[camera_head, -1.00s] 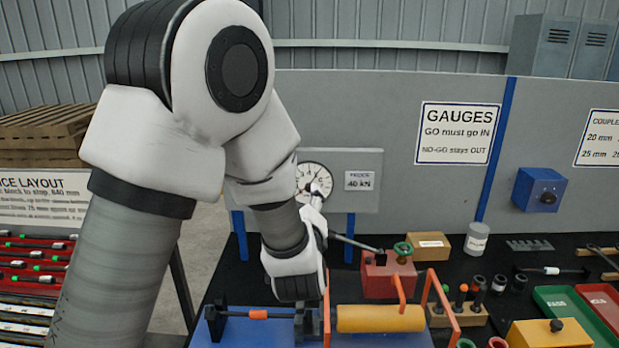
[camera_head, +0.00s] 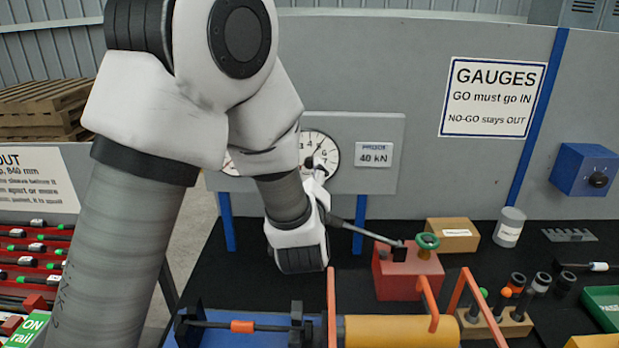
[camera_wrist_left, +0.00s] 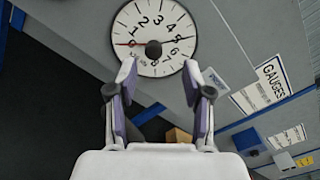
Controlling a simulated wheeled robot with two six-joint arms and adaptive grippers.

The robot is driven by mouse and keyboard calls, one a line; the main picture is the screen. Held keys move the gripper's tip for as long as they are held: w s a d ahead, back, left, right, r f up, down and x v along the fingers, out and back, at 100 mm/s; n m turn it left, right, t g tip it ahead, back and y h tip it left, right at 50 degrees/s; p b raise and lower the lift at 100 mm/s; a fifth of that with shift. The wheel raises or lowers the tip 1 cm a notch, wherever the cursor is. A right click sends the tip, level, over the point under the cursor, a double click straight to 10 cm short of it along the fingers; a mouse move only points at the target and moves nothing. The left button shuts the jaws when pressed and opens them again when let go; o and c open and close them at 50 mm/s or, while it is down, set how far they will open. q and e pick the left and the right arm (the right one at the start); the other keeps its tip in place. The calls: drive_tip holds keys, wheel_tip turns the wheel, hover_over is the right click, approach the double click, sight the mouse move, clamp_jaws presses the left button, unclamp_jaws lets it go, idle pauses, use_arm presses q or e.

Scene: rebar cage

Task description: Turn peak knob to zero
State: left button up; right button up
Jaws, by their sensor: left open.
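The round white gauge dial (camera_wrist_left: 165,20) is at the top of the left wrist view. A dark round knob (camera_wrist_left: 153,49) sits at its centre. A red pointer (camera_wrist_left: 128,44) reaches left from the knob, near the zero side; a black one points right, near the 5. In the head view the dial (camera_head: 325,146) is on the grey panel, partly hidden by my left arm. My left gripper (camera_head: 318,178) is in front of the panel, at the dial's lower edge. In the left wrist view its fingers (camera_wrist_left: 158,82) are open and empty, either side below the knob.
A red block (camera_head: 395,275) with a green ring stands right of my wrist, with a rod from it towards the gripper. A yellow cylinder (camera_head: 390,331) and orange bars (camera_head: 331,305) are in front. A blue box (camera_head: 584,169) is on the wall at right.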

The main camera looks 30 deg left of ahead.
use_arm(q)
drive_tip(key=shift+w+a+f, duration=0.2)
drive_tip(key=shift+w+f, duration=0.05)
drive_tip(key=shift+f, duration=0.45)
drive_tip(key=p+x, duration=0.2)
drive_tip(key=x, duration=0.5)
drive_tip(key=shift+w+a+r, duration=0.15)
drive_tip(key=shift+w, duration=0.1)
drive_tip(key=shift+w+a, duration=0.1)
drive_tip(key=shift+w, duration=0.15)
drive_tip(key=shift+s, duration=0.1)
use_arm(e)
drive_tip(key=shift+w+a+r, duration=0.1)
drive_tip(key=shift+w+r, duration=0.1)
drive_tip(key=shift+r, duration=0.3)
use_arm(q)
drive_tip(key=shift+s, duration=0.1)
clamp_jaws()
